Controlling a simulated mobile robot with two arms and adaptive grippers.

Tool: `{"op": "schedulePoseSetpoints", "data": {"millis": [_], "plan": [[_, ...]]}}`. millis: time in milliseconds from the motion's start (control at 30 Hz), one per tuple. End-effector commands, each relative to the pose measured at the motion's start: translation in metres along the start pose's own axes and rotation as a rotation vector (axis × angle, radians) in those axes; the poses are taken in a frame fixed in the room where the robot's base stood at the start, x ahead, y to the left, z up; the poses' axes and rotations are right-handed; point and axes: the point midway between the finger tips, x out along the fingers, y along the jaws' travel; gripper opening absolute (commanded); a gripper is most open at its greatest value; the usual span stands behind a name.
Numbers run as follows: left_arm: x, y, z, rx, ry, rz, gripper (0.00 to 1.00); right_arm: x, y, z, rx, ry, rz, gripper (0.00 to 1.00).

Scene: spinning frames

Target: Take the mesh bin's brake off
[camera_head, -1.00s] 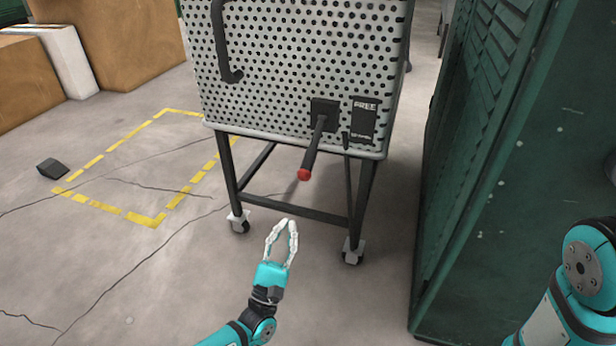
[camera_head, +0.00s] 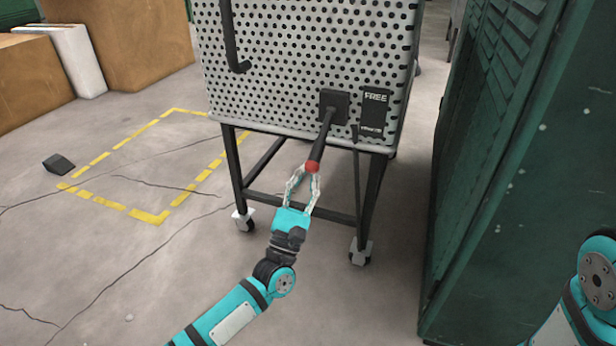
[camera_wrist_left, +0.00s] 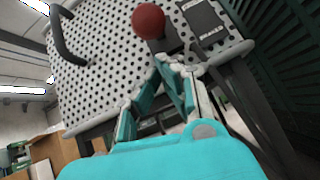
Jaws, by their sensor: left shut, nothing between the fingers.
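The mesh bin (camera_head: 290,70) is a perforated grey box on a dark wheeled frame. Its brake lever (camera_head: 324,130) is a dark bar from a square black plate (camera_head: 334,106), slanting down toward me to a red tip (camera_head: 313,167). The red tip is a round knob in the wrist view (camera_wrist_left: 148,21), just beyond my fingertips. My right gripper is out of view.
A green louvred cabinet (camera_head: 520,180) stands close at the right. A bent dark handle (camera_head: 232,40) is on the bin's left side. Yellow floor markings (camera_head: 150,216) and a dark wedge (camera_head: 59,164) lie left, with brown boxes (camera_head: 130,45) behind. The floor before the bin is clear.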

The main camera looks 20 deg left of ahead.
Motion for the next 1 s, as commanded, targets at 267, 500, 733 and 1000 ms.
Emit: {"op": "schedulePoseSetpoints", "data": {"millis": [267,500,733,1000], "plan": [[0.002,0.0,0.011,0.001,0.002,-0.001,0.0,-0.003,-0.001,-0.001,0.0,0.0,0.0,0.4],[0.002,0.0,0.011,0.001,0.002,-0.001,0.0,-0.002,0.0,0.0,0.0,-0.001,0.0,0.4],[0.004,0.001,0.015,0.0,0.016,-0.004,0.0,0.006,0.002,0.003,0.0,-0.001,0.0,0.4],[0.003,0.002,0.018,-0.002,0.048,-0.011,0.0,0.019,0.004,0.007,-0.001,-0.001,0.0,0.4]]}}
